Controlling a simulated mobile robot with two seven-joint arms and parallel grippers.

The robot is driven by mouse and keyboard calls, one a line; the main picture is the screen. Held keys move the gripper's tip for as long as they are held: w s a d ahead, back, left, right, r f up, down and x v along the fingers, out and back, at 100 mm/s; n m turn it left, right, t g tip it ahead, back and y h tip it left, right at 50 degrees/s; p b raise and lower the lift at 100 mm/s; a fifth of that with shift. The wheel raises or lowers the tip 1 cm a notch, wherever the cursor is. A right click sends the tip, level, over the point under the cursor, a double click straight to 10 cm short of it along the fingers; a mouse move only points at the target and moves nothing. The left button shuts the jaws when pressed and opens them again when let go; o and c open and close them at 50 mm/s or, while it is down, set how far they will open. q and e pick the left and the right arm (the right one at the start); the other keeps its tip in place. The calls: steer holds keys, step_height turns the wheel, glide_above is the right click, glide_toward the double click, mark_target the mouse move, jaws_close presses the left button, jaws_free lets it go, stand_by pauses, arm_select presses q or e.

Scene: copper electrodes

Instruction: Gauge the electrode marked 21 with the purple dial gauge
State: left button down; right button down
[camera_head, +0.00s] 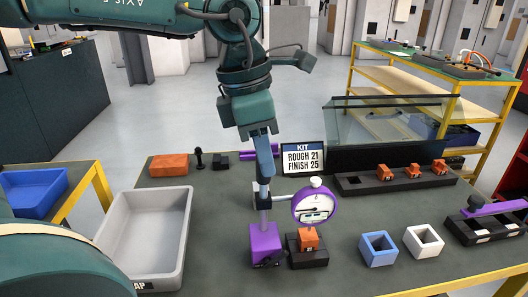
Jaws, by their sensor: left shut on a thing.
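The purple dial gauge (316,204) has a round white face in a purple ring. It joins by a thin arm to an upright post on a purple block (264,241). A copper-orange electrode (308,238) sits on a dark block (307,258) directly below the dial; whether the gauge tip touches it is too small to tell, and its marking is not readable. My left gripper (263,181) points down and is shut at the top of the gauge's post. Several other orange electrodes (412,170) sit in a long black rack (352,184) at the back right. My right gripper is not in view.
A sign (303,158) reads KIT, ROUGH 21, FINISH 25. A grey tray (185,210) stands left. Blue (379,248) and white (424,241) open boxes stand right of the gauge. An orange block (168,165) lies back left. A purple bar (490,209) rests on a black rack.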

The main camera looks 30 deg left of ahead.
arm_select(q)
steer(key=shift+f+b, duration=0.5)
steer(key=shift+b, duration=0.05)
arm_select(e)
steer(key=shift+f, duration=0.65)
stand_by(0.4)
arm_select(q)
steer(key=c, duration=1.5)
jaws_free()
steer(key=o, duration=0.3)
steer(key=shift+f, duration=0.15)
steer(key=shift+v, duration=0.95)
steer(key=shift+p+v, duration=0.9)
steer(key=shift+v, duration=4.9)
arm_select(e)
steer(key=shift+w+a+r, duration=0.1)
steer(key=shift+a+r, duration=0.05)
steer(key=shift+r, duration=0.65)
